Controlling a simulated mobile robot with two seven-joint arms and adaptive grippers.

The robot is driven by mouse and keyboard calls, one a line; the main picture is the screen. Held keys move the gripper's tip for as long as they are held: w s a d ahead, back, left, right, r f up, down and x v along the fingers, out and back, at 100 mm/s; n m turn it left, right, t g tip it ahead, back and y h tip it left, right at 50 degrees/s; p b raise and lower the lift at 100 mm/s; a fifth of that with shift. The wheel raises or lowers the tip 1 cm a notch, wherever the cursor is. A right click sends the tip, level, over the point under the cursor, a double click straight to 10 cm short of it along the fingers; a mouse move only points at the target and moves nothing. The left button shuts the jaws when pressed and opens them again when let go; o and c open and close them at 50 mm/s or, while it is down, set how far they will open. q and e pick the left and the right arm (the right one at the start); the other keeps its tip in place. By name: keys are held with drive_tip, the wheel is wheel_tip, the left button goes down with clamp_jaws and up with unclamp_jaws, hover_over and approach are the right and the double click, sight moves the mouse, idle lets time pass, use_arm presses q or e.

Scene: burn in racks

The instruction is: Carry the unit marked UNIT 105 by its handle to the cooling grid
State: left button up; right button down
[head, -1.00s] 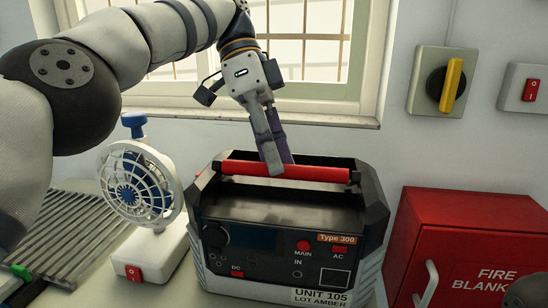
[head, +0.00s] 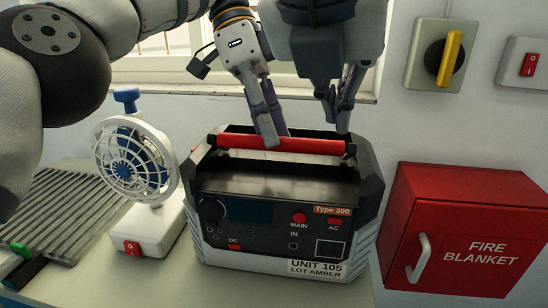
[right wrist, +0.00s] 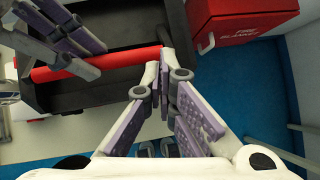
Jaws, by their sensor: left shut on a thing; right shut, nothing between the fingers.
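The unit marked UNIT 105 (head: 270,205) is a black and grey box with a red bar handle (head: 310,146) on top. It stands upright on the bench. My left gripper (head: 270,138) is shut on the handle left of its middle; it also shows in the right wrist view (right wrist: 78,50). My right gripper (head: 342,125) is shut and empty, behind the handle's right end. In the right wrist view its fingers (right wrist: 165,88) are close together beside the unit. The cooling grid, a ribbed metal rack (head: 75,215), lies at the left.
A white and blue fan (head: 133,165) on a white base (head: 152,232) with a red switch stands between the grid and the unit. A red fire blanket box (head: 465,230) is close on the right. Window and wall are behind.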

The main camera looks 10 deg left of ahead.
drive_tip(key=n+g+y, duration=0.2)
approach(272, 206)
use_arm(q)
drive_tip(key=shift+f, duration=0.1)
drive_tip(key=shift+c, duration=0.2)
use_arm(e)
drive_tip(key=x, duration=0.6)
drive_tip(key=shift+w+f, duration=0.1)
drive_tip(key=shift+f, duration=0.1)
use_arm(q)
drive_tip(key=shift+o, duration=0.2)
use_arm(e)
drive_tip(key=w+r, duration=0.2)
drive_tip(key=shift+w+r, duration=0.25)
drive_tip(key=shift+r, duration=0.05)
use_arm(q)
drive_tip(key=shift+c, duration=0.2)
use_arm(e)
drive_tip(key=shift+w+r, duration=0.2)
